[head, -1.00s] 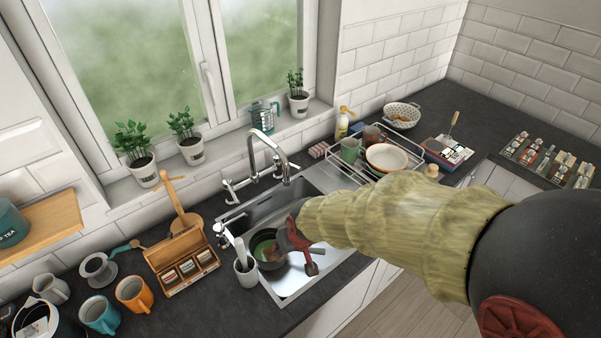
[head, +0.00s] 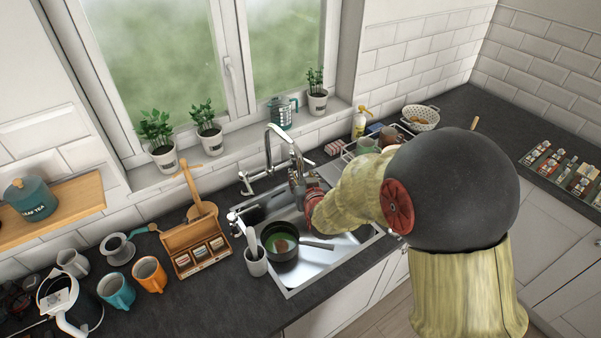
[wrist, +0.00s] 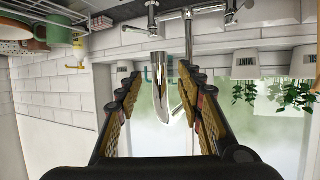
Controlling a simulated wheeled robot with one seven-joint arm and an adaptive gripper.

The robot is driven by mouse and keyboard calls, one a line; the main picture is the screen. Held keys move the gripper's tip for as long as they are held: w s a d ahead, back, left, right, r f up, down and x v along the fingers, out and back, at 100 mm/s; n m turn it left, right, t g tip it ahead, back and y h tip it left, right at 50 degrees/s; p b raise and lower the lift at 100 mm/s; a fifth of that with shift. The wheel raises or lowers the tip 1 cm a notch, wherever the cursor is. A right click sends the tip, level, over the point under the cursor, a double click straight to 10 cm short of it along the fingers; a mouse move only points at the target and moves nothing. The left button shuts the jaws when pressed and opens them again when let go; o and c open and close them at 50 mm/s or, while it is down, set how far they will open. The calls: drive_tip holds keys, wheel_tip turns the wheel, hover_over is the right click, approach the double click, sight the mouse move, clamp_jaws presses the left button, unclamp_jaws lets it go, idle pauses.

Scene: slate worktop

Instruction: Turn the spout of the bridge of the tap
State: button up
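The chrome bridge tap (head: 268,152) stands behind the sink, its tall curved spout (head: 287,138) arching forward over the basin. My gripper (head: 304,188) is at the hanging end of the spout, and its fingers are partly hidden in the head view. In the wrist view, my gripper (wrist: 164,95) is open, with its ribbed fingers to either side of the shiny spout end (wrist: 161,88). A gap shows on both sides of the spout, so the fingers look apart from it. A tap handle (wrist: 152,18) shows at the top of the wrist view.
A dark pan (head: 283,249) with green contents sits in the sink (head: 345,250) below my gripper. A utensil pot (head: 256,263) stands at the sink's left. The dish rack is partly hidden behind my arm. Potted plants (head: 163,155) line the windowsill.

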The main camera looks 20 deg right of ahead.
sight(301, 174)
drive_tip(key=shift+x, duration=2.3)
drive_tip(key=shift+c, duration=1.3)
clamp_jaws()
